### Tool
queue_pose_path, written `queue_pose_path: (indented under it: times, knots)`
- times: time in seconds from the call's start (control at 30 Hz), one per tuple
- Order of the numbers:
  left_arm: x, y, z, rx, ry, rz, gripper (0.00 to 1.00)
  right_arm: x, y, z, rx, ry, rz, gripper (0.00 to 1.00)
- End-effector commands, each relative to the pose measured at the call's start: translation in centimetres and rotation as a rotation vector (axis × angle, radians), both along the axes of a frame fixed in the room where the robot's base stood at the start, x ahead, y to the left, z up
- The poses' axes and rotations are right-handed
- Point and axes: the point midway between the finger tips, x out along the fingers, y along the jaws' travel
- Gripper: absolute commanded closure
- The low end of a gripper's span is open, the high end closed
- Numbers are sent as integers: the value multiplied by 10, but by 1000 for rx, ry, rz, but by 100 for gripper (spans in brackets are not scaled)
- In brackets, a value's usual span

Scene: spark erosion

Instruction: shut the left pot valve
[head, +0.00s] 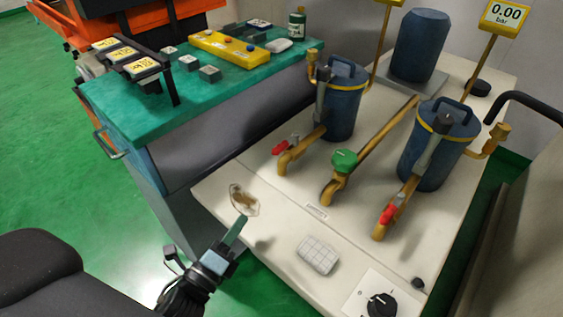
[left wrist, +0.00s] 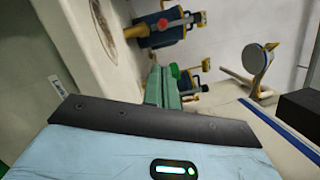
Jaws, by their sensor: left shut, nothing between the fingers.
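The left pot (head: 341,100) is a blue cylinder with a yellow band, standing on a cream bench top. Its valve has a red handle (head: 286,146) on a brass pipe at the pot's lower front left; whether it lies along or across the pipe is hard to tell. A red valve handle on a blue pot also shows in the left wrist view (left wrist: 165,22). My left gripper (head: 241,224), with greenish fingers, is shut and empty over the front left of the bench, below and left of the red handle and apart from it. Its fingers show in the left wrist view (left wrist: 163,87).
A green valve knob (head: 344,160) sits on the middle pipe. The right pot (head: 433,150) has its own red handle (head: 389,214). A stained dish (head: 243,200) lies close to my left gripper. A white gridded block (head: 318,255) and black dial (head: 381,304) are at the front.

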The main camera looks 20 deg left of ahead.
Motion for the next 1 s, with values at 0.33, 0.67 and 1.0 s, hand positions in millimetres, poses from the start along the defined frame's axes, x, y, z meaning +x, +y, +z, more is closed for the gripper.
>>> queue_pose_path:
  times: [0.33,0.67,1.0]
  knots:
    - [59,-8,9,0,-5,-1,100,1,-1,7,-2,-5,2,64]
    - [119,-15,15,0,-2,0,100,-1,-1,11,-2,-4,3,64]
    - [173,-23,20,0,-1,0,100,-2,-1,12,-2,-3,2,64]
